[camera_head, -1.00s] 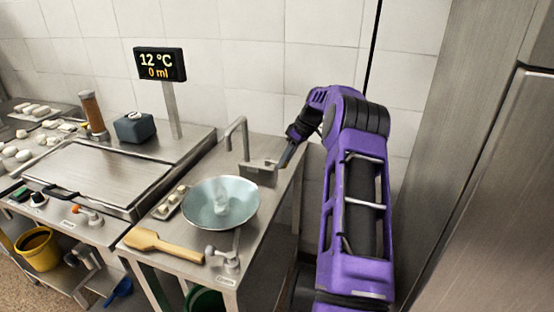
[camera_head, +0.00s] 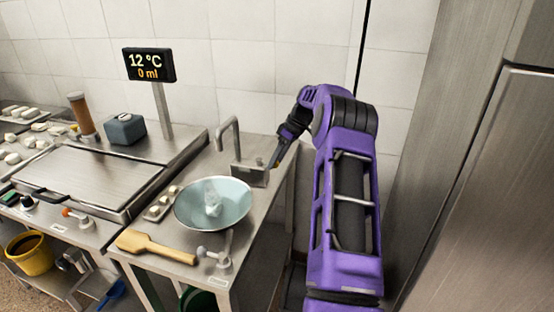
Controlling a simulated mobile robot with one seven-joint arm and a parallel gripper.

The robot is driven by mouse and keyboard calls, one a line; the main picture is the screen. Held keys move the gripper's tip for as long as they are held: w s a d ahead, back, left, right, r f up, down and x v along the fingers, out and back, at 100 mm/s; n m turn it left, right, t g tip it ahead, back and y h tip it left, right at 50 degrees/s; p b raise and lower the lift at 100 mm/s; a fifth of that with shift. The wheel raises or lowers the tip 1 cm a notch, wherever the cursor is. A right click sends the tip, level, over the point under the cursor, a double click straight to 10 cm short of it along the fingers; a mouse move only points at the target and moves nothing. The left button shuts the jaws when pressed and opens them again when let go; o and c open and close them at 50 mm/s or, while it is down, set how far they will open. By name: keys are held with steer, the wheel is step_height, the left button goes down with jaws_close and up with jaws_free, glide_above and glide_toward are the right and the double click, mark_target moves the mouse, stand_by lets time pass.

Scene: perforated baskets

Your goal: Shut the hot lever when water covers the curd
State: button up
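A wide metal bowl (camera_head: 186,212) stands on the steel counter with a pale, whitish lump, likely the curd (camera_head: 212,207), in its middle. I cannot tell how much liquid is around the lump. A curved spout (camera_head: 227,130) rises behind the bowl from a small steel box (camera_head: 250,175). The display (camera_head: 149,65) reads 12 °C and 0 ml. My gripper (camera_head: 274,161) is at the right end of that box, small and dark; its fingers and any lever there are hard to make out. A white-knobbed tap (camera_head: 222,258) sits at the counter's front edge.
A wooden paddle (camera_head: 155,248) lies left of the front tap. A small tray with white pieces (camera_head: 162,203) is beside the bowl. A flat steel griddle-like plate (camera_head: 85,180) is on the left. A steel cabinet (camera_head: 470,200) stands close on my arm's right.

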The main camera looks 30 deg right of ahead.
steer(key=v, duration=1.7)
steer(key=shift+r+p, duration=0.15)
steer(key=shift+p, duration=0.15)
steer(key=shift+s+d, duration=0.1)
steer(key=shift+s, duration=0.05)
